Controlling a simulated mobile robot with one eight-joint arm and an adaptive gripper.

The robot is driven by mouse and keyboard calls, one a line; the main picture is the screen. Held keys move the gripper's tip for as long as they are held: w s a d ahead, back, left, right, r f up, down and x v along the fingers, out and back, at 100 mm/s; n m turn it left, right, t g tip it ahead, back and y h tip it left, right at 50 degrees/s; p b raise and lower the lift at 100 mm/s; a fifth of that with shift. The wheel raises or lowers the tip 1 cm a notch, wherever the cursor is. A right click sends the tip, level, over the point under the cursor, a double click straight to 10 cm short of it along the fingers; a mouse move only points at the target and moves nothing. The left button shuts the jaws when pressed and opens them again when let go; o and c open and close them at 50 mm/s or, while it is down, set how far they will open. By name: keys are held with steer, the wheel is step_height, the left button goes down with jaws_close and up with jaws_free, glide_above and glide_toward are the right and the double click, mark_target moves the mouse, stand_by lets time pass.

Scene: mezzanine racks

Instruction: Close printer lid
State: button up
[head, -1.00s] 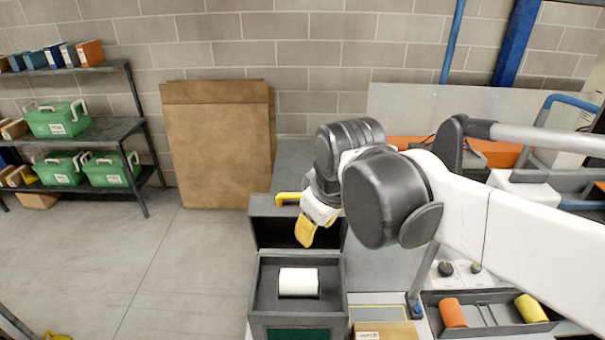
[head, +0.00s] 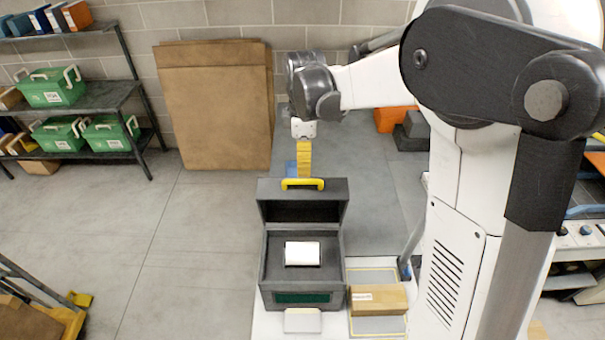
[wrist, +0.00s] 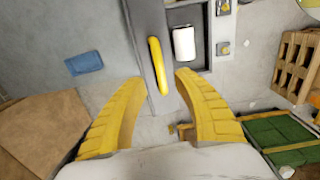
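The printer (head: 267,295) is a dark grey box with a white roll (head: 302,254) inside. Its lid (head: 333,190) stands open, raised at the back, with a yellow handle (head: 290,183) along its top edge. My gripper (head: 304,172) points down at the handle, its yellow fingers overlapping in the head view. In the wrist view my gripper (wrist: 161,76) is open, with the handle (wrist: 156,60) in line with the gap between the fingertips. Whether the fingers touch the handle is unclear. The lid (wrist: 143,40) and the roll (wrist: 184,43) also show there.
A cardboard-coloured box (head: 385,298) lies right of the printer, and a small white block (head: 303,320) sits in front. Large brown boards (head: 215,110) lean on the wall. A shelf (head: 105,98) with green cases stands left. The floor (head: 205,240) between is clear.

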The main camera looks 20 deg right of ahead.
mark_target(304, 180)
step_height(304, 180, down, 6)
steer(key=shift+f+p, duration=0.1)
steer(key=shift+p, duration=0.25)
jaws_close()
